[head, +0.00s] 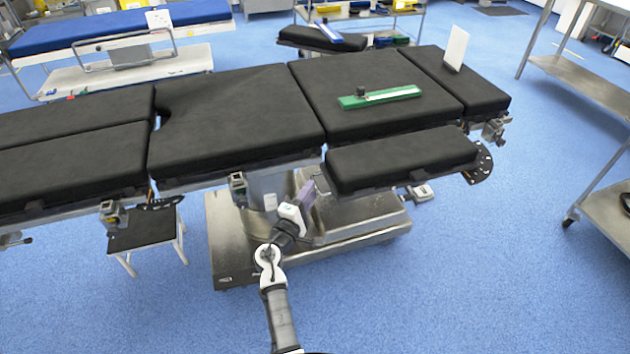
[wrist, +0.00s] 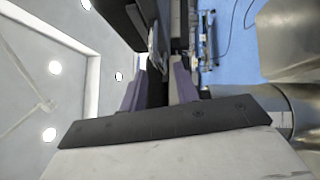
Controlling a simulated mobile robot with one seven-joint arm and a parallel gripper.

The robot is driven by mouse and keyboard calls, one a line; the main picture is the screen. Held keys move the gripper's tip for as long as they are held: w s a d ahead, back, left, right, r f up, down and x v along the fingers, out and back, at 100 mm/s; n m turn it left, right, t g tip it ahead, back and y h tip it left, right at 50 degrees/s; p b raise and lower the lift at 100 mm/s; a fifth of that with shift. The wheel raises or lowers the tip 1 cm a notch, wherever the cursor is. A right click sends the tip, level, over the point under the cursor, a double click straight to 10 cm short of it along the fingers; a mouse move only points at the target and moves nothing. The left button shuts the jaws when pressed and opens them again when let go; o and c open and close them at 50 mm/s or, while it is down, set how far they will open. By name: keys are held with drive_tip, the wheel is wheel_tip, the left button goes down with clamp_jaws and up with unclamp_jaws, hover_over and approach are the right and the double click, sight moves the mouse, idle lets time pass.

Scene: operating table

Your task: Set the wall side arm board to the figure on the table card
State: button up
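A near arm board (head: 400,158), a black pad, runs along the table's front side, with a dark plate with holes (head: 480,163) at its right end. A far arm board (head: 322,38) sticks out behind the table with a blue bar on it. I cannot tell which is the wall side one. A white card (head: 456,48) stands on the table's right end; its figure is not readable. My gripper (head: 313,192), with purple fingers, is at the near board's left end, low by its edge. In the wrist view my gripper (wrist: 158,78) has its fingers apart, a dark gap between them.
A green bar with a black knob (head: 380,96) lies on the table pad. The steel table base (head: 225,240) stands beside my arm. A small stool (head: 142,230) is at the left, steel shelving (head: 590,85) at the right. Blue floor is clear in front.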

drive_tip(key=shift+x, duration=1.95)
clamp_jaws()
